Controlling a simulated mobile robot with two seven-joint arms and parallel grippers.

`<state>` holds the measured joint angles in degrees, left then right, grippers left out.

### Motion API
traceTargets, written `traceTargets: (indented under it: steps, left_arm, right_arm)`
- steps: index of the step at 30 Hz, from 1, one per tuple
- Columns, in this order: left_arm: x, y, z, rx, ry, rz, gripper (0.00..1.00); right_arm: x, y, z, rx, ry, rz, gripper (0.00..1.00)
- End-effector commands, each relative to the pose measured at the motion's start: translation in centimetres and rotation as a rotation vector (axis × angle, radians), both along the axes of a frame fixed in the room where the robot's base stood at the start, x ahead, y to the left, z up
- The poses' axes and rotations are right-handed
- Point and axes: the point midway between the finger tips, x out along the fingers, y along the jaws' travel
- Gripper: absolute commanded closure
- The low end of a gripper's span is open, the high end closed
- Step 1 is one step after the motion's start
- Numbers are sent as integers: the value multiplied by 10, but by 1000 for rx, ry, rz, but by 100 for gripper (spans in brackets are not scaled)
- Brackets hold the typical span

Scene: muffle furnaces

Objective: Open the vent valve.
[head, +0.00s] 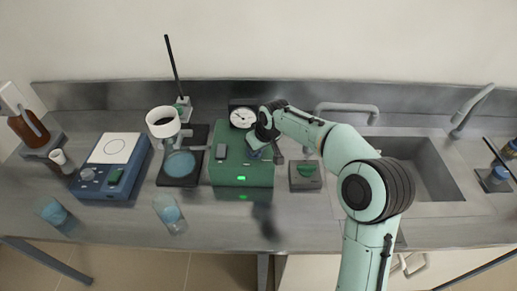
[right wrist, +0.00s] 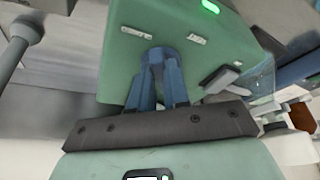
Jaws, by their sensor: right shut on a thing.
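A green box (head: 240,172) with a lit green light stands on the bench in the middle of the head view. My right gripper (head: 256,153) is over its top at the right side. In the right wrist view the two blue fingers of my right gripper (right wrist: 161,78) are closed around a small blue-grey round part (right wrist: 161,52) at the green box (right wrist: 125,45). This part looks like the vent valve's knob, mostly hidden by the fingers; its turn cannot be told. My left gripper is not in view.
A dial gauge (head: 243,117) stands behind the box. A grey block with a green knob (head: 305,171) is to its right, by the sink (head: 440,180).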

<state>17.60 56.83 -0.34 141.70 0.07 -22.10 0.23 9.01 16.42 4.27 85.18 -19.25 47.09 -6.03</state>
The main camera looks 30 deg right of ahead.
Motion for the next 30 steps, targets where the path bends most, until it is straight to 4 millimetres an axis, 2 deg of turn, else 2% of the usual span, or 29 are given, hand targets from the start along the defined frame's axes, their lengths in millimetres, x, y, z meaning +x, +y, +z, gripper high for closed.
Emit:
traceTargets:
  steps: [15, 22, 30]
  left_arm:
    - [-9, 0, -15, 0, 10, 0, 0]
    - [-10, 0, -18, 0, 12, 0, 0]
    - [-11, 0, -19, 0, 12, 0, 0]
  right_arm:
    - [2, 9, 0, -1, -1, -446, 100]
    - [2, 11, 0, 1, 0, -569, 100]
    - [3, 12, 1, 1, 0, -633, 100]
